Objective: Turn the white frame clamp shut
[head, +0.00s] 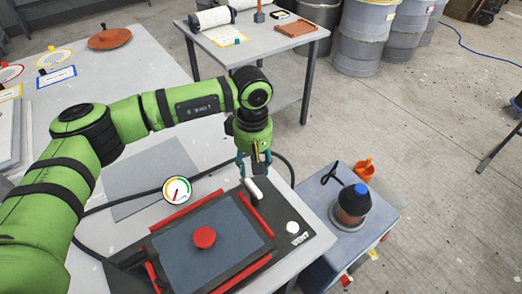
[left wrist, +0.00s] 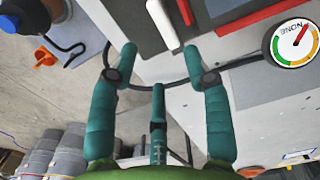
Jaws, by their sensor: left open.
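The white frame clamp (head: 253,188) is a short white lever at the back right corner of the dark mould plate, beside a red frame bar (head: 257,214). In the left wrist view the clamp (left wrist: 162,22) lies at the top centre, beyond the fingertips. My left gripper (head: 254,168) is just above and behind the clamp. Its teal fingers (left wrist: 160,55) are spread open with nothing between them, and I see a gap to the clamp. My right gripper is not in view.
A gauge (head: 177,190) and black hose lie left of the clamp. A red knob (head: 204,237) sits on the grey panel (head: 180,255). A white VENT button (head: 292,228) is to the right. A side cart (head: 375,235) carries a blue-capped pot (head: 352,205).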

